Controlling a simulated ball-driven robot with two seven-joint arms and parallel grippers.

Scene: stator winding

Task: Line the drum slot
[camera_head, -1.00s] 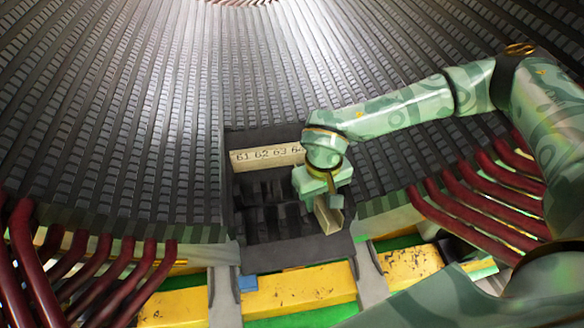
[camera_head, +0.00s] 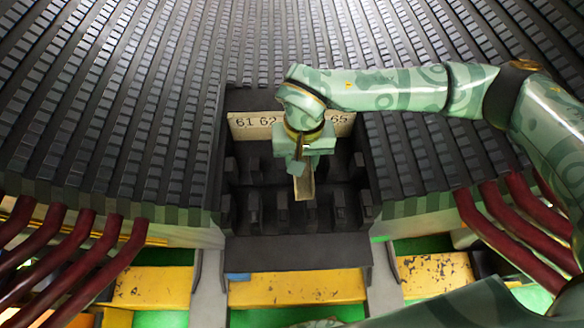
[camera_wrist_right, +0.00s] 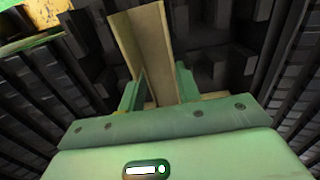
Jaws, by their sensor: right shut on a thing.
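My right gripper (camera_head: 300,163) is shut on a tan channel-shaped liner (camera_head: 304,187), which hangs down from the jaws over the dark slotted block of the drum (camera_head: 250,172). In the right wrist view the liner (camera_wrist_right: 150,45) stands between the two green fingers (camera_wrist_right: 158,88), its open trough facing the camera. The liner's far end lies over the dark slot teeth; I cannot tell whether it touches them. A tan number strip (camera_head: 255,124) runs behind the gripper, with 61, 62 and 65 readable; the gripper hides the middle numbers. My left gripper is not in view.
Ribbed drum walls (camera_head: 130,110) rise on both sides of the recess. Dark red bars (camera_head: 85,265) curve at the left and more (camera_head: 520,215) at the right.

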